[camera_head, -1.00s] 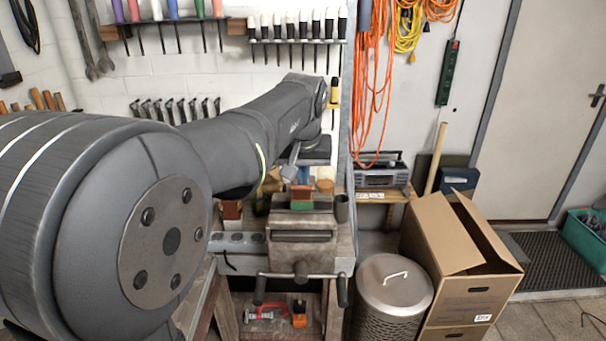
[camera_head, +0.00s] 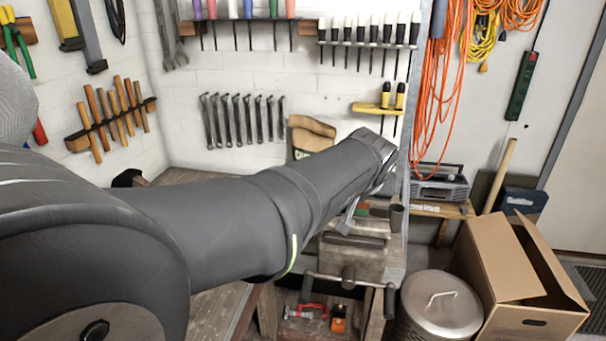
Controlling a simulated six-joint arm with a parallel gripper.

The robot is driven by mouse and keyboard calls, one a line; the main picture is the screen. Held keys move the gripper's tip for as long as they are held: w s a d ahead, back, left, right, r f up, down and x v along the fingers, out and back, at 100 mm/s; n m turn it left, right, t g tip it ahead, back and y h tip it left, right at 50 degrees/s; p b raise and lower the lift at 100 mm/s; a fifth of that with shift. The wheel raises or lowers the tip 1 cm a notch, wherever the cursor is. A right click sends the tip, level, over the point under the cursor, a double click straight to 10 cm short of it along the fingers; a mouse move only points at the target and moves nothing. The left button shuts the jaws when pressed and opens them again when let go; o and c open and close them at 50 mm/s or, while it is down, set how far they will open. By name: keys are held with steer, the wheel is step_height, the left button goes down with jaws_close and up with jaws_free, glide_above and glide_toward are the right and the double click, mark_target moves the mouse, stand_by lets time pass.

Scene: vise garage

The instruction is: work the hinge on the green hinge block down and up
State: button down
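The green hinge block (camera_head: 362,211) is mostly hidden behind my arm's wrist. Only a small green strip of it shows above the jaws of the vise (camera_head: 355,245). The hinge leaf cannot be made out clearly. My gripper (camera_head: 348,214) shows only as a bit of grey metal below the wrist, beside the block at its left. The wrist hides the rest, so I cannot tell whether the fingers are open or whether they touch the block.
A dark cup (camera_head: 397,217) stands right of the vise. The vise handle (camera_head: 348,280) sticks out in front. A metal bin (camera_head: 440,305) and an open cardboard box (camera_head: 520,268) stand to the right. A paper bag (camera_head: 311,136) stands behind the arm.

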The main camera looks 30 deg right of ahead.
steer(key=shift+s+a+f, duration=0.15)
steer(key=shift+f, duration=0.1)
stand_by(0.7)
steer(key=shift+w+d+r, duration=0.15)
steer(key=shift+w+d, duration=0.35)
steer(key=shift+w+d+r, duration=0.15)
steer(key=shift+d+r, duration=0.05)
steer(key=shift+r, duration=0.25)
steer(key=r, duration=0.1)
steer(key=w+d+r, duration=0.1)
steer(key=shift+r, duration=0.35)
steer(key=s+a+f+v, duration=0.1)
steer(key=v, duration=0.9)
steer(key=shift+f, duration=0.15)
